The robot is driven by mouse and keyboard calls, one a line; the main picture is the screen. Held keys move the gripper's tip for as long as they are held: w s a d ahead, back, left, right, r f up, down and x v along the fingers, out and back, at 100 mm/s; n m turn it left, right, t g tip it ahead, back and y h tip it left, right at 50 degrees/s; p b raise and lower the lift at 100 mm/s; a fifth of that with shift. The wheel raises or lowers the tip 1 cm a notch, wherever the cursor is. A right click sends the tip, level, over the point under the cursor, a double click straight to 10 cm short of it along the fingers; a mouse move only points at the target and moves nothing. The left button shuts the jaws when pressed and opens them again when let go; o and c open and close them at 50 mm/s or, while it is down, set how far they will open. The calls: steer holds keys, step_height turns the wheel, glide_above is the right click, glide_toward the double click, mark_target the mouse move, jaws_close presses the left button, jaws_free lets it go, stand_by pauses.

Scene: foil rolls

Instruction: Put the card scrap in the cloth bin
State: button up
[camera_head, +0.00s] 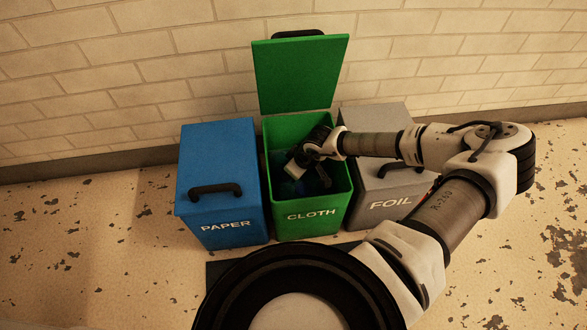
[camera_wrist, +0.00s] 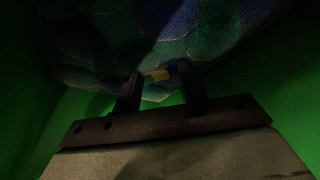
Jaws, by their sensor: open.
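The cloth bin (camera_head: 312,222) is green and labelled CLOTH; its lid (camera_head: 300,75) stands open against the wall. My gripper (camera_head: 300,163) reaches down inside this bin; its fingertips are hard to make out in the head view. In the wrist view my gripper (camera_wrist: 161,72) is open, with two dark fingers apart. A small tan-yellow piece, likely the card scrap (camera_wrist: 158,75), shows between the fingertips, over or on the cloth. I cannot tell whether it touches a finger. The piece cannot be made out in the head view.
Blue and green cloth (camera_wrist: 165,22) lies in the bin, under the fingers. The blue paper bin (camera_head: 218,165) stands shut on the left, and the grey foil bin (camera_head: 385,200) stands shut on the right, partly behind my arm. A brick wall is close behind.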

steer(key=p+v, duration=0.6)
steer(key=v, duration=0.6)
